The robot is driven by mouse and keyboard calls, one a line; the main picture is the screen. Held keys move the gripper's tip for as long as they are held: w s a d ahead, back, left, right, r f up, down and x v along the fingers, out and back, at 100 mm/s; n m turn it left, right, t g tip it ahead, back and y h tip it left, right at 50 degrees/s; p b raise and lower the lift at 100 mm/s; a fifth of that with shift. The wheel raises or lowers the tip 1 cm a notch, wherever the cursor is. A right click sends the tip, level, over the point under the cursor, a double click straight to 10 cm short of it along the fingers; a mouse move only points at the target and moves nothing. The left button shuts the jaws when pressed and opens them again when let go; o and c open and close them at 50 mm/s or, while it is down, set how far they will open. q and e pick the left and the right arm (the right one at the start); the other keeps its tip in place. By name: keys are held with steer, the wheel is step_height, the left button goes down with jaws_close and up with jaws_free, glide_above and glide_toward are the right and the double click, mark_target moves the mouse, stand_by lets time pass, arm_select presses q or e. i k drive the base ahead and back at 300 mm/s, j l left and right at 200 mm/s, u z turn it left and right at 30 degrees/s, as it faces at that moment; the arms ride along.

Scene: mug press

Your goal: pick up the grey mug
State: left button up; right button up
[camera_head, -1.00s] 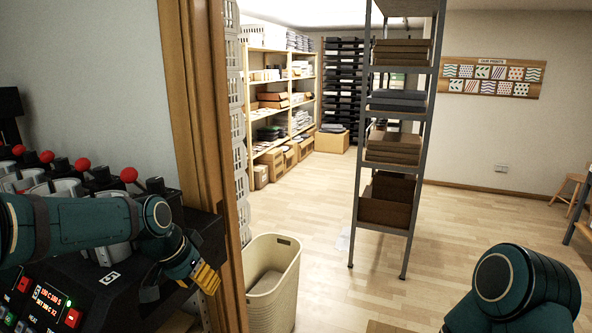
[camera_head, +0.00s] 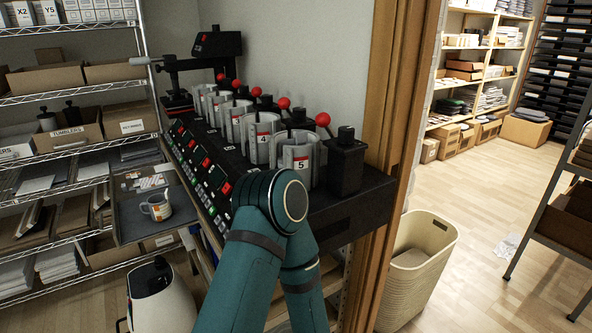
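A pale mug, whitish to light grey with an orange print and a handle on its left, stands upright on the dark tray (camera_head: 128,224) at the left; the mug (camera_head: 158,207) is the only loose one I can make out. The mug press (camera_head: 348,205) has a row of grey clamps with red-knobbed levers; labels 4 and 5 show on the nearest ones. I cannot tell whether mugs sit inside the clamps. A bent teal arm of mine rises in front of the press. Neither gripper shows, and nothing touches the mug.
A wire shelf (camera_head: 66,150) with boxes and stacks stands behind the tray. A white rounded appliance or bin (camera_head: 160,300) stands below the tray. A wooden door post (camera_head: 400,130) and a beige bin (camera_head: 420,270) stand right of the press. Floor is open farther right.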

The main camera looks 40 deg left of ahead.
mark_target(160, 199)
steer(key=u, duration=2.1)
steer(key=z, duration=0.4)
steer(key=i+j+z, duration=0.1)
steer(key=z, duration=0.3)
steer(key=j+z, duration=0.15)
steer(key=z, duration=0.3)
steer(key=j+z, duration=0.1)
steer(key=z, duration=0.3)
steer(key=j+z, duration=0.35)
steer(key=k+j+z, duration=0.15)
steer(key=j+z, duration=0.15)
steer(key=j, duration=0.2)
steer(key=k+j+z, duration=0.1)
steer(key=j, duration=0.2)
steer(key=k+j+z, duration=0.1)
steer(key=j, duration=0.25)
steer(key=k+j+z, duration=0.15)
steer(key=j, duration=0.15)
steer(key=i, duration=0.05)
